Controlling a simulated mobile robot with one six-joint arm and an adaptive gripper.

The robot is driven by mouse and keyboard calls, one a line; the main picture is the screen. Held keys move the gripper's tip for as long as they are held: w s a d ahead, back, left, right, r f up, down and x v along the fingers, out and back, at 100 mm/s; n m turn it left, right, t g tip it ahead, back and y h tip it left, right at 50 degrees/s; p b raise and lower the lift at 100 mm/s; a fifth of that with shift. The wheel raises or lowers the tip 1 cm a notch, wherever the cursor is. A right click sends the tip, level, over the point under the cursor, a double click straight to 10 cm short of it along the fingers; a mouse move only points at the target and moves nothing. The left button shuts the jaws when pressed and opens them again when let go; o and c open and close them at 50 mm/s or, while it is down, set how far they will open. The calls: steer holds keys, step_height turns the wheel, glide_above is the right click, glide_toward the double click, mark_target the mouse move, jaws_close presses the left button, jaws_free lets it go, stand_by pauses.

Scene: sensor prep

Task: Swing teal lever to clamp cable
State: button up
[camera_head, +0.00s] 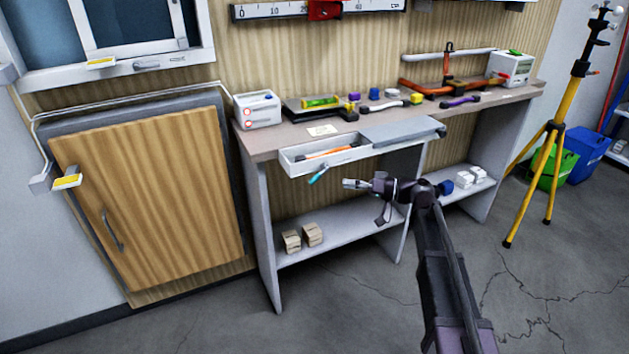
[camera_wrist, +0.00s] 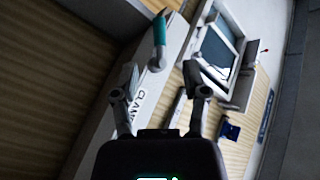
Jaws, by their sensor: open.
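The teal lever (camera_head: 318,174) sticks out at the front of the open drawer tray below the bench top, angled down to the left in the head view. In the wrist view the teal lever (camera_wrist: 159,30) shows beyond the fingertips, above and between them, apart from both. My gripper (camera_head: 350,184) is open and empty, just to the right of the lever and in front of the tray. In the wrist view my gripper (camera_wrist: 163,84) has its two fingers spread. A label beginning "CLAM" (camera_wrist: 135,105) is partly hidden behind the left finger. I cannot make out the cable at the lever.
The drawer tray (camera_head: 290,168) holds an orange-handled tool (camera_head: 330,152). The bench top (camera_head: 290,136) carries several tools and a white box (camera_head: 258,109). A lower shelf (camera_head: 335,243) holds small boxes. A yellow tripod (camera_head: 555,150) stands right. The floor in front is clear.

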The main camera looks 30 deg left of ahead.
mark_target(314, 177)
steer(key=x, duration=1)
steer(key=shift+d, duration=0.1)
jaws_close()
